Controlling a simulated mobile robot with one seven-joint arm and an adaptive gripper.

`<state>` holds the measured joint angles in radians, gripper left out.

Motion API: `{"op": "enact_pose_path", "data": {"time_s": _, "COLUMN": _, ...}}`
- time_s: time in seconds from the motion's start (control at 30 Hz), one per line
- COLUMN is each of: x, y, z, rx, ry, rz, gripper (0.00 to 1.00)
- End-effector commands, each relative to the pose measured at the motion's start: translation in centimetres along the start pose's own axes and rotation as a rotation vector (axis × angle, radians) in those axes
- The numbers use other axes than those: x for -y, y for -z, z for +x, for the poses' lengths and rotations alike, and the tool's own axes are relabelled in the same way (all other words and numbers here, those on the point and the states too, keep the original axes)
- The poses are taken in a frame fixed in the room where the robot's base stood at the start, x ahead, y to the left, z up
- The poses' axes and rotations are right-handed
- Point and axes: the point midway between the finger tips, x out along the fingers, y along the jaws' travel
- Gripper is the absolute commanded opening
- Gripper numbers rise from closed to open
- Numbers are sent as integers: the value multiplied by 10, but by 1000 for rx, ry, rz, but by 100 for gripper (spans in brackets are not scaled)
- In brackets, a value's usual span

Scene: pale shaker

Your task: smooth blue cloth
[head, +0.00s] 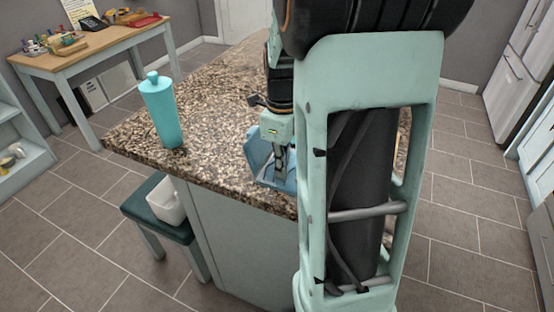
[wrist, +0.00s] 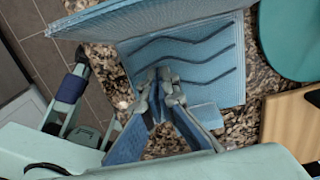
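The blue cloth (head: 258,150) lies on the speckled granite counter, partly hidden behind my arm in the head view. In the wrist view the cloth (wrist: 195,55) shows several dark wavy lines across it, and a flap (wrist: 120,22) at the upper left stands out from the flat part. My gripper (head: 280,180) points down over the cloth. In the wrist view its fingertips (wrist: 160,76) are close together at the cloth's lower edge. I cannot tell whether cloth is pinched between them.
A turquoise shaker (head: 161,112) stands upright on the counter (head: 215,95) to the left. The wrist view shows a turquoise round thing (wrist: 290,38) and a wooden board (wrist: 290,128) at the right. A stool (head: 145,212) holding a white container stands by the counter.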

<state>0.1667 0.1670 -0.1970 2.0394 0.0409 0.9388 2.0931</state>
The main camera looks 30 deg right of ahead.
Motion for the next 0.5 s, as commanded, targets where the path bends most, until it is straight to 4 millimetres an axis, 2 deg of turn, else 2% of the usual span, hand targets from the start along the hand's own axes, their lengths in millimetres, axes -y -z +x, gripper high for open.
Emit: {"op": "enact_pose_path", "data": {"time_s": 0.5, "x": 7, "y": 1, "z": 0, "rx": -1, "ry": 1, "rz": 2, "gripper": 0}}
